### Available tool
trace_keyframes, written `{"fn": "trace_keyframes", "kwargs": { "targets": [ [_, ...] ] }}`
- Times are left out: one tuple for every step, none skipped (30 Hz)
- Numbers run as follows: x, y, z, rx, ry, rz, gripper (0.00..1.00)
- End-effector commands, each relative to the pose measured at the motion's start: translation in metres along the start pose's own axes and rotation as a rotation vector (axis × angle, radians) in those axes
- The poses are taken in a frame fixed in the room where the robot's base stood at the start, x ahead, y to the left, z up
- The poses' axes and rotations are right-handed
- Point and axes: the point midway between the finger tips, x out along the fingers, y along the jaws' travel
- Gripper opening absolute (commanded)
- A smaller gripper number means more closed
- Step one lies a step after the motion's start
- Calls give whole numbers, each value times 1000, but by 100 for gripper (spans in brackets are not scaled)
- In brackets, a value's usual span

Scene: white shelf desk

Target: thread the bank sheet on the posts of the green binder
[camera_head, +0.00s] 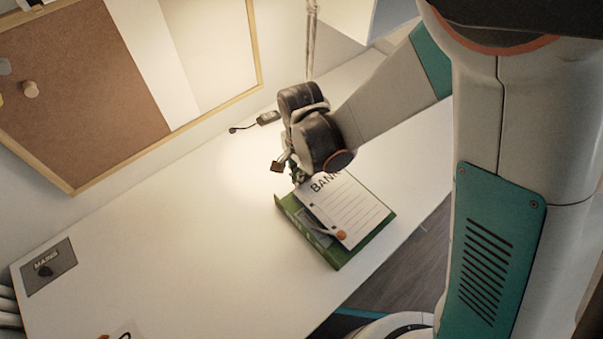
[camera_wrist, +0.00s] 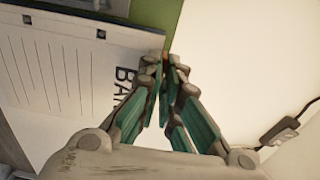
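The green binder (camera_head: 337,257) lies open near the desk's front edge; a strip of its green cover shows in the wrist view (camera_wrist: 148,12). The white bank sheet (camera_head: 352,212), with bold "BANK" and ruled lines, is over the binder and covers much of it. In the wrist view the sheet (camera_wrist: 65,75) has two dark square marks along one edge. My gripper (camera_head: 297,178) is at the sheet's "BANK" end. Its fingertips (camera_wrist: 165,66) are nearly together at the sheet's corner, apparently pinching it. The posts are not clear, and I cannot tell whether they pass through the sheet.
A small dark device with a cable (camera_head: 268,118) lies by the wall behind my gripper. A grey "MAINS" plate (camera_head: 44,266) is at the far left. A cork board (camera_head: 90,85) hangs on the wall. The white desk (camera_head: 190,230) left of the binder is clear.

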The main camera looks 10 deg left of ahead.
Motion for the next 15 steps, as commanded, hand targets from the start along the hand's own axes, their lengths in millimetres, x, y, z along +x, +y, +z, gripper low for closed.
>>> {"fn": "trace_keyframes", "kwargs": {
  "targets": [
    [1, 0, 0, 0, 0, 0, 0],
    [1, 0, 0, 0, 0, 0, 0],
    [2, 0, 0, 0, 0, 0, 0],
    [2, 0, 0, 0, 0, 0, 0],
    [2, 0, 0, 0, 0, 0, 0],
    [3, 0, 0, 0, 0, 0, 0],
    [3, 0, 0, 0, 0, 0, 0],
    [3, 0, 0, 0, 0, 0, 0],
    [4, 0, 0, 0, 0, 0, 0],
    [4, 0, 0, 0, 0, 0, 0],
    [4, 0, 0, 0, 0, 0, 0],
    [5, 0, 0, 0, 0, 0, 0],
    [5, 0, 0, 0, 0, 0, 0],
    [5, 0, 0, 0, 0, 0, 0],
    [6, 0, 0, 0, 0, 0, 0]
  ]
}}
